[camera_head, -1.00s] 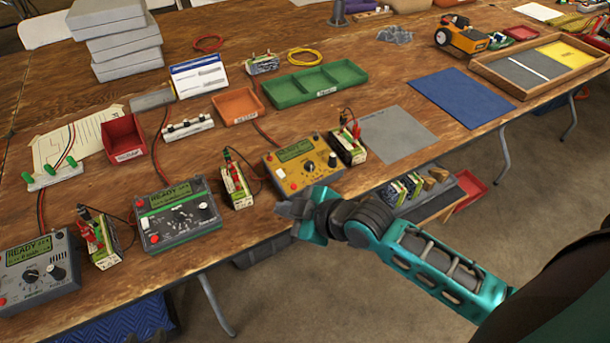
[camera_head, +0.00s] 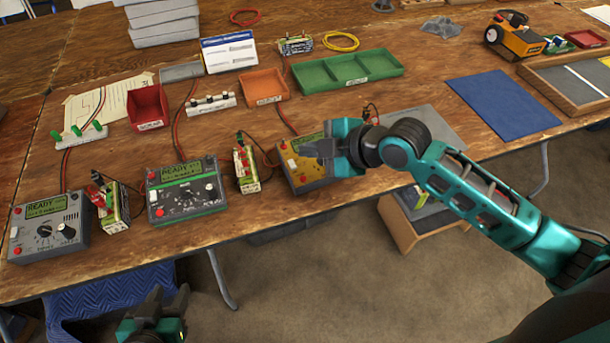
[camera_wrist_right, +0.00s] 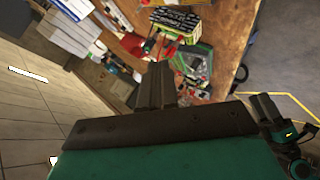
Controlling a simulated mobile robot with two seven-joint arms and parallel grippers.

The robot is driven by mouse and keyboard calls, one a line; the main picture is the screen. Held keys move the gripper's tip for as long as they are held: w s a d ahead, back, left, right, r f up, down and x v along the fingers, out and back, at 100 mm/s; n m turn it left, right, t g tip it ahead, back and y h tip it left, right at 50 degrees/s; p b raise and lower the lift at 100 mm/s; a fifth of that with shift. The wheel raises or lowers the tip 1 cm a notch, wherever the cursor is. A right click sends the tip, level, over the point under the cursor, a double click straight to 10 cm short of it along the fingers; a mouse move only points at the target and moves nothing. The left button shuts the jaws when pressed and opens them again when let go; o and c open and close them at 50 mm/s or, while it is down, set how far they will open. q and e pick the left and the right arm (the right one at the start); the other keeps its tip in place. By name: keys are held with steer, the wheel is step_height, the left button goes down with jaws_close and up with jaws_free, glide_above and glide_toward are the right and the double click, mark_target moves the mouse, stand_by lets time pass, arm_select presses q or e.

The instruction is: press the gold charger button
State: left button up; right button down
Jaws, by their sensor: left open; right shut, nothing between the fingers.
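The gold charger (camera_head: 311,173) stands near the front edge of the workbench, partly hidden by my right gripper. Two red spots show on its left side; the knob and most of the display are covered. My right gripper (camera_head: 308,149) is shut and empty, in front of the charger's upper face in the head view; I cannot tell if it touches. Its closed fingers (camera_wrist_right: 157,86) also show in the right wrist view, where I cannot pick out the gold charger clearly. My left gripper (camera_head: 155,312) is open and empty, low at the bottom left, below the bench edge.
A dark green-striped charger (camera_head: 185,190) and a grey charger (camera_head: 47,227) stand to the left, both reading READY. A battery pack (camera_head: 246,168) with leads stands just left of the gold charger. A green tray (camera_head: 346,85) and an orange tray (camera_head: 264,86) lie behind.

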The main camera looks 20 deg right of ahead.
steer(key=b, duration=0.3)
glide_toward(293, 175)
steer(key=w+a, duration=0.2)
steer(key=a, duration=0.1)
steer(key=shift+w+d+f+b, duration=0.2)
steer(key=shift+w+f+b, duration=0.3)
steer(key=shift+f, duration=0.25)
stand_by(1.4)
steer(key=shift+f+b, duration=0.3)
steer(key=shift+f, duration=0.1)
steer(key=shift+w+f+b, duration=0.1)
steer(key=shift+f+b, duration=0.2)
steer(key=shift+f, duration=0.1)
stand_by(0.4)
stand_by(0.4)
steer(key=shift+r+p, duration=0.75)
steer(key=shift+p, duration=0.1)
